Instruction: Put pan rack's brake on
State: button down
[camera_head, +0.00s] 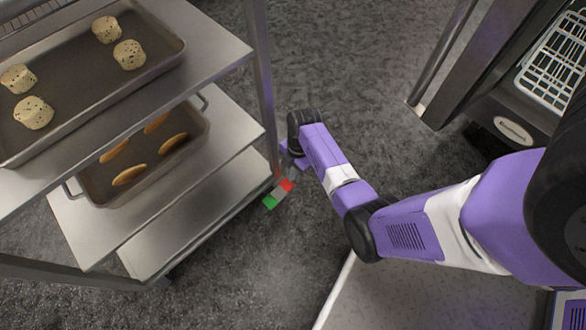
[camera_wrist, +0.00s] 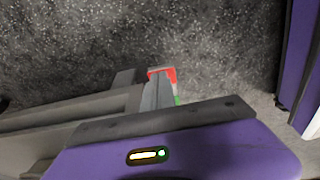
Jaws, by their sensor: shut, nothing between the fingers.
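The metal pan rack (camera_head: 232,128) stands at the left of the head view. Its brake pedal (camera_head: 279,194), with a red and a green part, sticks out low beside the near right post. In the wrist view the red part of the pedal (camera_wrist: 166,73) shows just beyond my gripper, with a bit of green below it. My gripper (camera_head: 293,156) is low by the post, close above the pedal. It is shut and empty. Its tips are mostly hidden by my arm in the head view, so I cannot tell whether they touch the pedal.
The rack holds a tray (camera_head: 165,60) with several speckled pastries and a deeper pan (camera_head: 195,140) with several browned pieces. An open appliance with a white wire rack (camera_head: 560,60) stands at the upper right. Grey floor lies clear between them.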

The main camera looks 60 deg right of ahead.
jog(key=shift+a+f, duration=0.15)
jog(key=shift+f, duration=0.45)
jog(key=shift+s+d+f+b, duration=0.2)
jog(key=shift+d+f, duration=0.3)
jog(key=shift+f, duration=0.35)
jog(key=shift+s+d+f+b, duration=0.1)
jog(key=shift+d+f+b, duration=0.1)
jog(key=shift+d+f, duration=0.45)
jog(key=shift+a+f, duration=0.15)
jog(key=shift+a, duration=0.05)
notch_tip(320, 180, up, 8)
jog(key=d+p, duration=0.1)
jog(key=p, duration=0.3)
jog(key=shift+d, duration=0.25)
jog(key=shift+s+f, duration=0.1)
